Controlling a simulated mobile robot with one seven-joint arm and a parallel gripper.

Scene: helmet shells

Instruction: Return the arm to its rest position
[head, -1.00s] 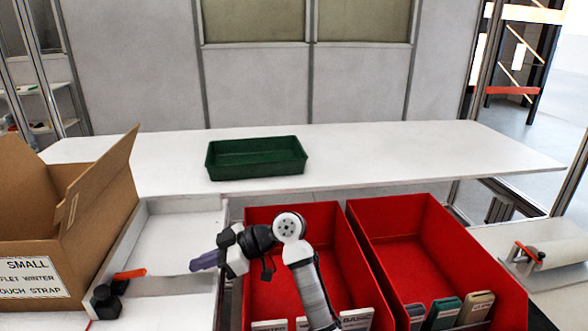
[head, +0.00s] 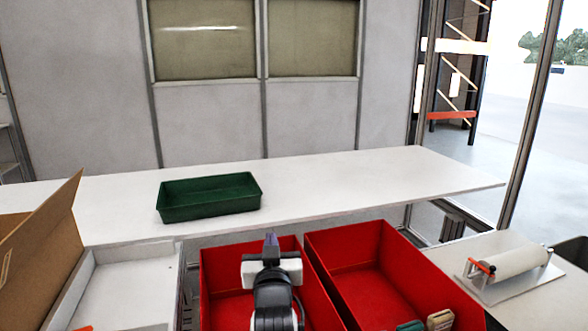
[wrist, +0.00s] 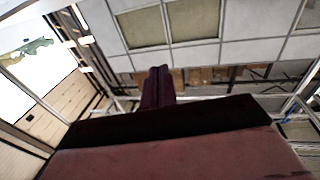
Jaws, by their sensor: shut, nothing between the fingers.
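My gripper (head: 270,241) is in the head view at the lower middle, over the left red bin (head: 222,284). Its dark fingers point away from me towards the white table, and they are closed together with nothing between them. In the wrist view the shut fingers (wrist: 158,88) stand up against the wall panels and windows, with no object at their tips. My arm hides part of the left bin's inside.
A green tray (head: 208,198) stands on the white table (head: 370,180). A second red bin (head: 365,262) holds several small boxes at its near end. An open cardboard box (head: 35,265) is at left. A roll holder (head: 505,264) sits at right.

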